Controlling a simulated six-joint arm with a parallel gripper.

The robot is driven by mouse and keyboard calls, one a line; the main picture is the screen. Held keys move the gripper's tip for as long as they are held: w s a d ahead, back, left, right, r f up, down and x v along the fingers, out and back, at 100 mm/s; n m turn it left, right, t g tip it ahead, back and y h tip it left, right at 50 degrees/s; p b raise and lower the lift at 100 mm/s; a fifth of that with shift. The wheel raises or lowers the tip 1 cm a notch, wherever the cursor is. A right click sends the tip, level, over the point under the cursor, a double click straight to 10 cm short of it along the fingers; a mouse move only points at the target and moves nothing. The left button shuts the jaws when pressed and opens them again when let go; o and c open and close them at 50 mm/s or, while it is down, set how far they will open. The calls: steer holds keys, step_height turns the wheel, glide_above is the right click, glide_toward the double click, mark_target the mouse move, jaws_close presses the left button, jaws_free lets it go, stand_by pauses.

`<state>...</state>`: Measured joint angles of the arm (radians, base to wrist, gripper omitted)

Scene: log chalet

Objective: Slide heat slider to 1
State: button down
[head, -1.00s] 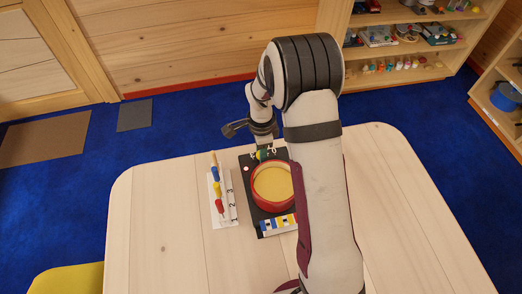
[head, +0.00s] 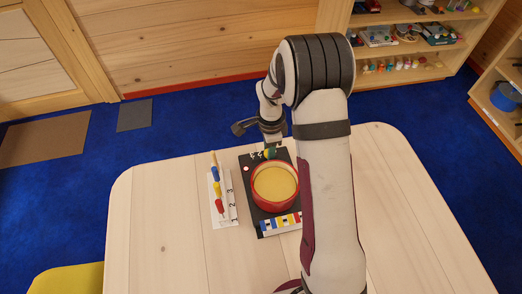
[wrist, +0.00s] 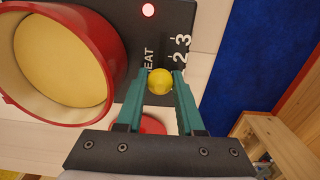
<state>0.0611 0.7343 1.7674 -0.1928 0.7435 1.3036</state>
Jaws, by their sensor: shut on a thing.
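The heat slider's yellow ball knob (wrist: 160,82) sits on the black stove board (head: 250,196), beside the word HEAT in the wrist view. My gripper (wrist: 161,84) has its teal fingers closed on either side of this knob. The marks 2 and 3 (wrist: 182,48) show above and right of the knob in that view; the mark 1 is not visible, and a finger covers the area beside the knob. In the head view my gripper (head: 270,153) is at the far edge of the board.
A red pan (head: 274,208) with yellow contents stands on the board close to the gripper. A lit round lamp (wrist: 148,10) is on the board. A white strip (head: 231,197) with colored beads and numbers lies to the left. The table's right side is clear.

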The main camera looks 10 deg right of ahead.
steer(key=c, duration=0.6)
jaws_free()
steer(key=shift+o, duration=0.2)
steer(key=shift+r, duration=3)
steer(key=shift+s+r, duration=0.1)
steer(key=shift+r, duration=0.05)
steer(key=s+a+r+n, duration=0.3)
steer(key=s+r+n, duration=0.2)
steer(key=s+r, duration=0.55)
steer(key=s+a+r+n+y, duration=0.1)
steer(key=s+n, duration=0.2)
steer(key=s, duration=0.6)
steer(key=s+a+r+n, duration=0.1)
steer(key=s+n, duration=0.3)
steer(key=s, duration=0.5)
steer(key=shift+a+y, duration=0.4)
steer(key=shift+a, duration=0.1)
